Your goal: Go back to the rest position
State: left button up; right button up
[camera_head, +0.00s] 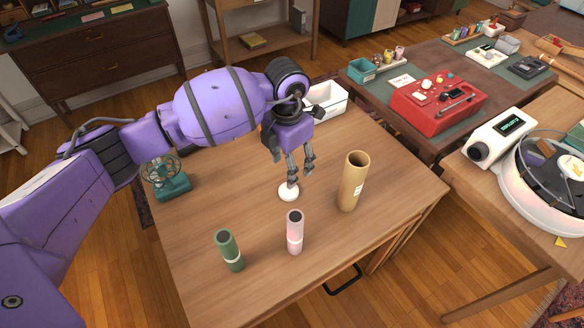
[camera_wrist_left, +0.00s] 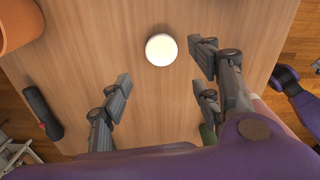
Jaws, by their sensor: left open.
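My left gripper (camera_head: 293,172) reaches in from the left over the wooden table (camera_head: 215,185), fingers pointing down. In the left wrist view my left gripper (camera_wrist_left: 160,72) has its fingers spread wide with nothing between them. A small white round object (camera_head: 288,192) stands on the table just below the fingertips. In the left wrist view this white round object (camera_wrist_left: 161,49) lies beyond the fingertips, apart from them. My right gripper is not in view.
A brown tube (camera_head: 352,181), a pink tube (camera_head: 295,232) and a green tube (camera_head: 229,251) stand on the table. A teal fan (camera_head: 167,178) is at its left edge, a white bin (camera_head: 328,98) at its back. A red case (camera_head: 437,105) lies on another table.

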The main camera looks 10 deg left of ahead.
pick_arm(q)
jog(key=shift+r, duration=1.5)
